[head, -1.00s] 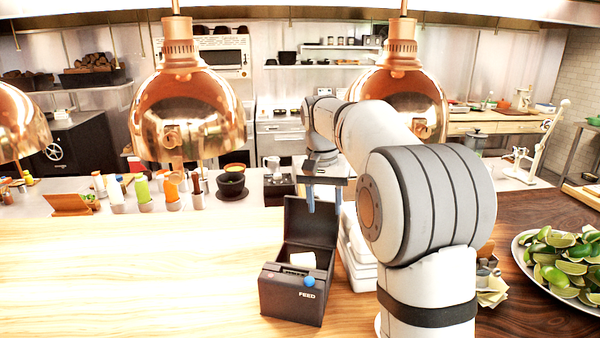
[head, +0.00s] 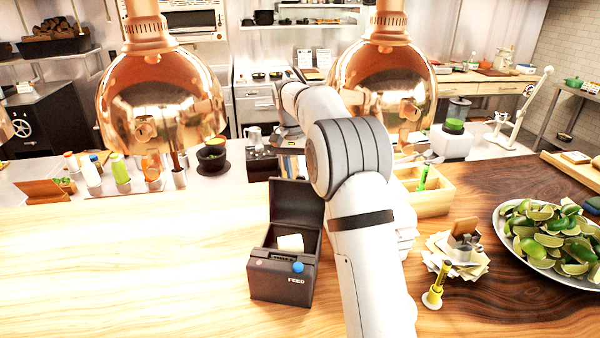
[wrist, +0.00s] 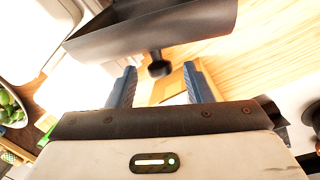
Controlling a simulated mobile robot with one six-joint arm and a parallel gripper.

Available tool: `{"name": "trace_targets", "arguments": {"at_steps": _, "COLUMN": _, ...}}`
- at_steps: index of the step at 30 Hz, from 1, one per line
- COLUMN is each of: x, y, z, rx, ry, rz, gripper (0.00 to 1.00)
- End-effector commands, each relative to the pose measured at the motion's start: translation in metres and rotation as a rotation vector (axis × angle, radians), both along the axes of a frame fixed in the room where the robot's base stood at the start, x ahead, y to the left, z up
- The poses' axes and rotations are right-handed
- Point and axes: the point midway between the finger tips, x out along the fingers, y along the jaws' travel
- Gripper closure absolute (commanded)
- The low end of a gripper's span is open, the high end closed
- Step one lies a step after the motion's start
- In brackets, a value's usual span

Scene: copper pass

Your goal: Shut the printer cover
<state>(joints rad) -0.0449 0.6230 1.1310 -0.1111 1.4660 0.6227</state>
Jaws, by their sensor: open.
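The printer (head: 282,279) is a dark box marked FEED with a blue button, standing on the light wood counter. Its cover (head: 297,201) stands open, tilted up at the back edge, and a pale roll (head: 290,243) shows inside. My arm reaches over the counter to the right of the printer, with its far end behind the cover. In the head view I cannot make out the fingers. In the wrist view my gripper (wrist: 159,66) is open, its two blue fingers apart with nothing held. A dark panel (wrist: 150,30) lies beyond the fingertips; I cannot tell whether it is the cover.
Copper heat lamps (head: 160,100) hang above the counter. Right of my arm are a wooden box (head: 432,200), paper slips (head: 455,258), a yellow stamp-like thing (head: 436,288) and a platter of limes (head: 548,235). The counter (head: 120,265) left of the printer is clear.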

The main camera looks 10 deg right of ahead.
Motion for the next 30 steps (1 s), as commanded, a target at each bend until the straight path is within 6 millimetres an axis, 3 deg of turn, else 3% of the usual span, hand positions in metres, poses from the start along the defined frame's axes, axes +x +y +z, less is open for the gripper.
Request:
{"name": "trace_targets", "arguments": {"at_steps": 12, "x": -0.0010, "y": 0.0000, "z": -0.0098, "rx": 0.000, "ry": -0.001, "rz": 0.002, "gripper": 0.55}}
{"name": "trace_targets", "arguments": {"at_steps": 27, "x": -0.0010, "y": 0.0007, "z": -0.0096, "rx": 0.001, "ry": -0.001, "rz": 0.003, "gripper": 0.96}}
{"name": "trace_targets", "arguments": {"at_steps": 30, "x": -0.0010, "y": 0.0007, "z": -0.0096, "rx": 0.001, "ry": -0.001, "rz": 0.003, "gripper": 1.00}}
